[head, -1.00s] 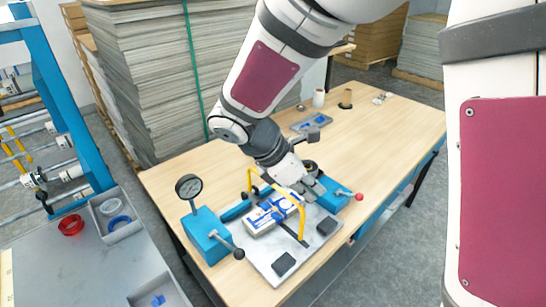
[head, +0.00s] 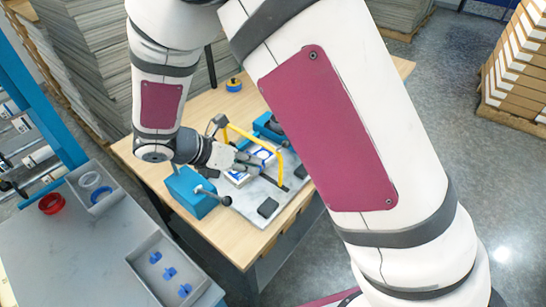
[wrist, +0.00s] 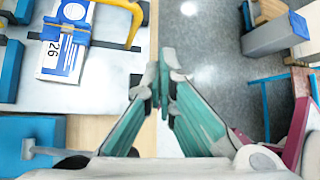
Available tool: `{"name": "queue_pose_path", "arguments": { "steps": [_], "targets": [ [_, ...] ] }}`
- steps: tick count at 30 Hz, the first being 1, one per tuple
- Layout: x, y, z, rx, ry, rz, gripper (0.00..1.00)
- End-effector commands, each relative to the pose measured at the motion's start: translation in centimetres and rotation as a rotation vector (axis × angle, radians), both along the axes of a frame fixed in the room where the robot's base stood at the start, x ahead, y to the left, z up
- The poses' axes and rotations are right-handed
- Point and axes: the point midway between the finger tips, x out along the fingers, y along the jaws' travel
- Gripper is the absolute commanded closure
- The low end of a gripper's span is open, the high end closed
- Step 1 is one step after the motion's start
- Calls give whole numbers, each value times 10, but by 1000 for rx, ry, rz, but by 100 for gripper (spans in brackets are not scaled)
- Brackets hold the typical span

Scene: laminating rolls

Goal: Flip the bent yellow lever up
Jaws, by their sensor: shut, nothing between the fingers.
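The bent yellow lever (head: 252,138) arches over the pale board (head: 250,205). One end is at the board's far side, and the other comes down near its right part. It also shows at the top of the wrist view (wrist: 134,22). A white-and-blue box (head: 237,179) lies on the board beneath the lever, also seen in the wrist view (wrist: 64,58). My gripper (head: 258,163) is shut and empty, close to the lever in the head view. In the wrist view its fingertips (wrist: 161,80) meet to the right of the lever, with a visible gap.
A blue block with a black-knobbed handle (head: 195,192) stands at the board's left. A black pad (head: 268,207) lies near the board's front edge. A grey bench with bins (head: 100,240) is at left. My arm hides much of the table's right side.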

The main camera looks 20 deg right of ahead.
Motion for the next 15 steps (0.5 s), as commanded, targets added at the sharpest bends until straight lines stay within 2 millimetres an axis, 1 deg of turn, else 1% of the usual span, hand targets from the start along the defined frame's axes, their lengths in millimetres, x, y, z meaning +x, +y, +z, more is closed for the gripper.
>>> {"name": "queue_pose_path", "arguments": {
  "steps": [5,15],
  "targets": [
    [2,-11,-10,-3,3,-2,100],
    [13,-57,-54,-3,3,-4,100]
  ]
}}
